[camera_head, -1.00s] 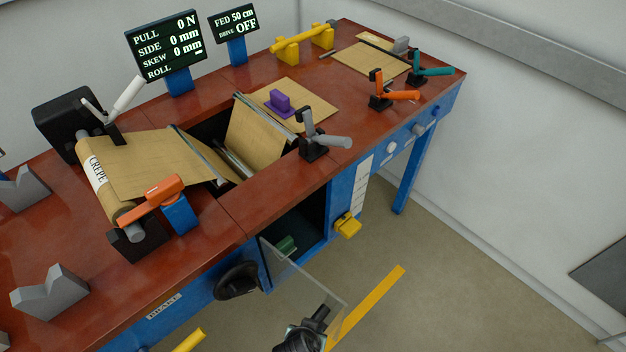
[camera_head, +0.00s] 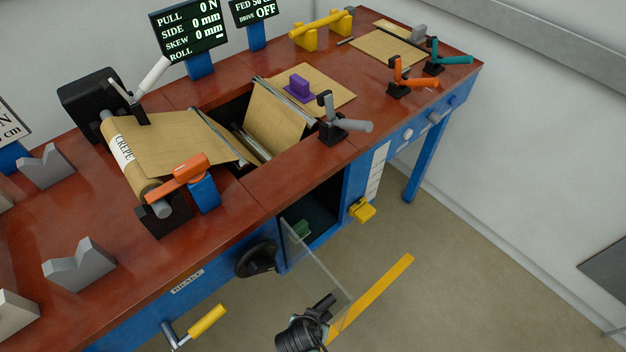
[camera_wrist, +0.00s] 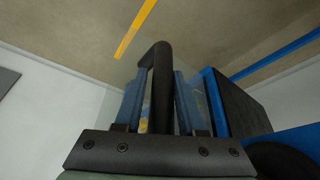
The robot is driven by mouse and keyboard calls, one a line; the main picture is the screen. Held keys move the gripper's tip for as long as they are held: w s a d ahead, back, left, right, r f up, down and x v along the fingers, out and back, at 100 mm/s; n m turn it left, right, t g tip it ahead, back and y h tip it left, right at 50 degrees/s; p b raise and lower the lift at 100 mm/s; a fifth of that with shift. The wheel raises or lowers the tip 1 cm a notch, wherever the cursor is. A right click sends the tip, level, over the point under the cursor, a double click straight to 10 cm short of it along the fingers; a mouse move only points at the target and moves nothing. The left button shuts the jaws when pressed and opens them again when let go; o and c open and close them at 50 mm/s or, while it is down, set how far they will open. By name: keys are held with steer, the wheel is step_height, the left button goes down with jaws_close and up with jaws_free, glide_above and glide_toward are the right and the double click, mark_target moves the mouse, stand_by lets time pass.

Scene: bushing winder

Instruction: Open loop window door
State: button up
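The loop window door (camera_head: 310,262) is a clear glass panel. It stands swung out from the dark opening in the blue bench front. My gripper (camera_head: 322,308) is at its outer edge, low in the head view. In the wrist view, my gripper (camera_wrist: 160,95) has its two blue fingers on either side of the black bar handle (camera_wrist: 162,85) of the door. The fingers look shut on the handle, with a thin gap showing near the left finger's base. The clear pane shows only faintly behind the fingers.
The open compartment (camera_head: 316,212) holds a green item (camera_head: 301,229). A black handwheel (camera_head: 257,258) and a yellow-gripped crank (camera_head: 205,321) stick out left of the door. A yellow block (camera_head: 362,210) sits right of the opening. A yellow floor strip (camera_head: 385,284) crosses clear floor.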

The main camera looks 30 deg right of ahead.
steer(key=shift+o, duration=1.1)
steer(key=shift+s, duration=0.15)
steer(key=shift+o, duration=0.4)
steer(key=shift+w+r, duration=0.1)
steer(key=shift+w, duration=0.1)
steer(key=p+v, duration=0.2)
steer(key=v, duration=1.1)
